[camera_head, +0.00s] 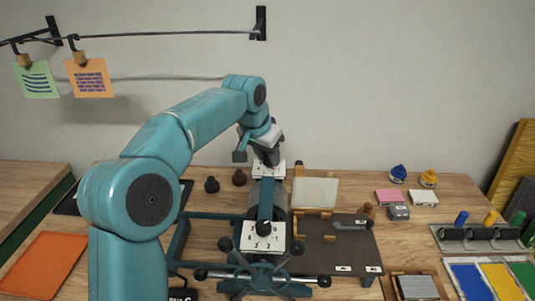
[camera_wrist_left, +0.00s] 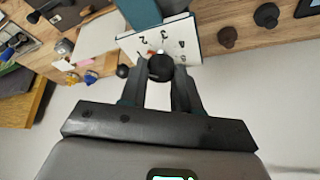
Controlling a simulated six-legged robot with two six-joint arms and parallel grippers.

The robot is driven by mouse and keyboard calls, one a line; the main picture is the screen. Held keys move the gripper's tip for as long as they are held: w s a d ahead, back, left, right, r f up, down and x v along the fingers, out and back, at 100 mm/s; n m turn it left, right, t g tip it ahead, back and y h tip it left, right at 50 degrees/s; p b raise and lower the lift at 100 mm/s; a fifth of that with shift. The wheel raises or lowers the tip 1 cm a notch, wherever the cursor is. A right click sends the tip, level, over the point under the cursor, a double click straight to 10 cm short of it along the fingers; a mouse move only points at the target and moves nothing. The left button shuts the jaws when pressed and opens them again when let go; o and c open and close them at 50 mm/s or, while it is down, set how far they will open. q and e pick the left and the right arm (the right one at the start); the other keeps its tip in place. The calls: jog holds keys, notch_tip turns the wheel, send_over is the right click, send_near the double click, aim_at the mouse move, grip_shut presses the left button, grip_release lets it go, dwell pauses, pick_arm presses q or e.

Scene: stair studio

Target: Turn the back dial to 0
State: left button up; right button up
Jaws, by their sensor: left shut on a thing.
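The back dial is a dark round knob (camera_wrist_left: 160,67) on a white numbered plate (camera_wrist_left: 128,46). The plate also shows in the head view (camera_head: 260,164), partly hidden by my gripper. A small orange-red mark shows beside the knob in the wrist view; I cannot tell which number it points at. My left gripper (camera_head: 265,157) reaches down at the back dial. In the wrist view its two fingers (camera_wrist_left: 160,80) are on either side of the knob, shut on it. My right gripper is not in view.
Nearer me, another white numbered plate (camera_head: 262,238) stands above a spoked handwheel (camera_head: 262,277). Two dark knob-like pieces (camera_head: 239,177) stand left of the back dial. A pale board (camera_head: 316,192) and a dark panel (camera_head: 345,250) lie to the right. An orange mat (camera_head: 42,265) lies at left.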

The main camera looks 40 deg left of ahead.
pick_arm(q)
jog(key=n+y, duration=0.1)
jog(key=n, duration=0.3)
jog(key=shift+d+r+n+y+p, duration=0.15)
jog(key=shift+n+y+p, duration=0.2)
jog(key=shift+n+y, duration=0.05)
jog(key=n+g+y, duration=0.1)
jog(key=n, duration=0.2)
jog(key=shift+w+d+n+p, duration=0.1)
jog(key=shift+w+n+p, duration=0.05)
jog(key=shift+n+p, duration=0.25)
jog(key=n+g+y+p, duration=0.1)
jog(key=n, duration=0.2)
jog(key=shift+w+n+g+y+p, duration=0.15)
jog(key=shift+n+g+p, duration=0.25)
jog(key=shift+n, duration=0.5)
jog(key=shift+s+n+g+y+p, duration=0.1)
jog(key=shift+n+g+y+p, duration=0.1)
jog(key=shift+n+p, duration=0.55)
jog(key=shift+n, duration=0.35)
jog(key=o, duration=1)
jog(key=shift+o, duration=0.2)
jog(key=shift+d, duration=0.1)
